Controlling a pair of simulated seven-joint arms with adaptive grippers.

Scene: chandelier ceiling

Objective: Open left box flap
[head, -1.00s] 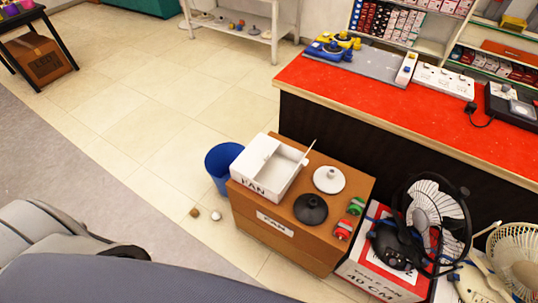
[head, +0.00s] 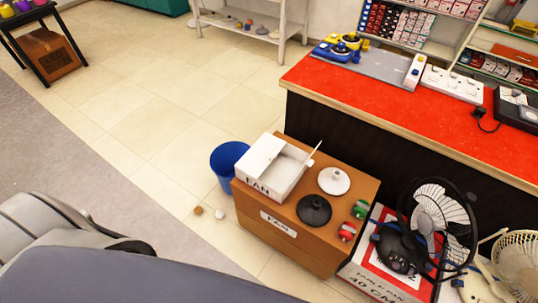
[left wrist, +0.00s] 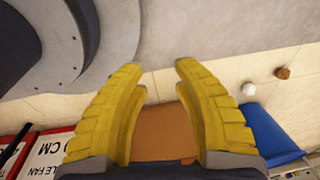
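A white box (head: 262,182) marked "FAN" stands on a brown cardboard box (head: 262,228) in the head view. The left flap's state is hard to tell; the left part of the top looks covered by white card. My left gripper (left wrist: 160,75) shows in the left wrist view with its yellow fingers spread and nothing between them. The brown box (left wrist: 160,135) lies beyond the fingers there. Neither gripper shows in the head view.
A blue bin (head: 227,165) stands left of the brown box. A black disc (head: 314,211), a white disc (head: 334,181) and red-green spools (head: 347,231) share its top. A black fan (head: 437,220) is at right. The red-topped counter (head: 390,100) is behind.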

